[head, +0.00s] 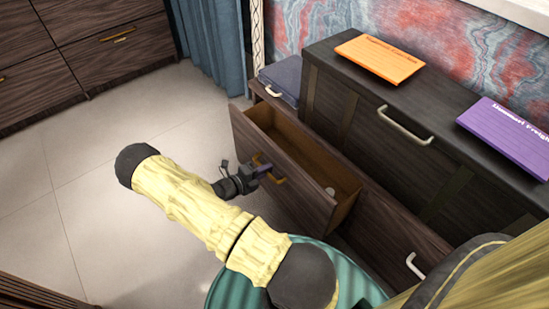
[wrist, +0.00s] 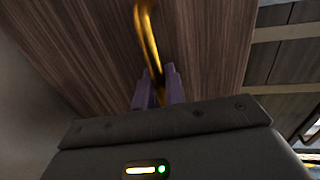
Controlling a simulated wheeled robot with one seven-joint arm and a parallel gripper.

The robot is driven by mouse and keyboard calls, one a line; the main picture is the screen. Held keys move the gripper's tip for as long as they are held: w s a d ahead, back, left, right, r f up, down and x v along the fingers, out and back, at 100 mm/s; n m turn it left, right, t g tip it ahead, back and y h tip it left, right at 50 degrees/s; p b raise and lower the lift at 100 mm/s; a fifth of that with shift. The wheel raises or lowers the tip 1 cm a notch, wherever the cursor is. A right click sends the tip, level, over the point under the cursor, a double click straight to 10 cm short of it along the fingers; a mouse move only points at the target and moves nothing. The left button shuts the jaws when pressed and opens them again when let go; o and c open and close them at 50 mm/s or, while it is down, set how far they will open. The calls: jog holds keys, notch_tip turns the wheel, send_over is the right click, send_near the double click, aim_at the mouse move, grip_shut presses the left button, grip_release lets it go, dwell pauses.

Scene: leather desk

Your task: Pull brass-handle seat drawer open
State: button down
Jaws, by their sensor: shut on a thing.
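The seat drawer (head: 290,178) has a dark wood front and stands pulled out from the bench, its inside showing. A small pale round thing lies inside it near the right end. The brass handle (head: 279,179) is on the drawer's front; it also shows in the wrist view (wrist: 148,38) as a gold bar. My gripper (head: 262,170) is at the handle, its purple fingers shut on it. In the wrist view the fingers (wrist: 158,88) close around the handle's near part, close to the wood front.
A second drawer with a white handle (head: 415,266) is to the right. A dark cabinet (head: 340,95) above carries an orange sign (head: 380,58) and a purple sign (head: 508,135). A blue case (head: 282,78) sits at the bench's left end. The tiled floor (head: 110,150) at left is clear.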

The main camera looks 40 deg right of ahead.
jog(key=shift+s+a+p, duration=0.1)
jog(key=shift+a+p, duration=0.55)
jog(key=shift+a, duration=1.5)
jog(key=c, duration=1.8)
grip_release()
jog(key=a+r+p, duration=0.3)
jog(key=a+p, duration=0.2)
jog(key=a, duration=1.2)
jog(key=shift+r, duration=0.15)
jog(key=shift+r, duration=0.1)
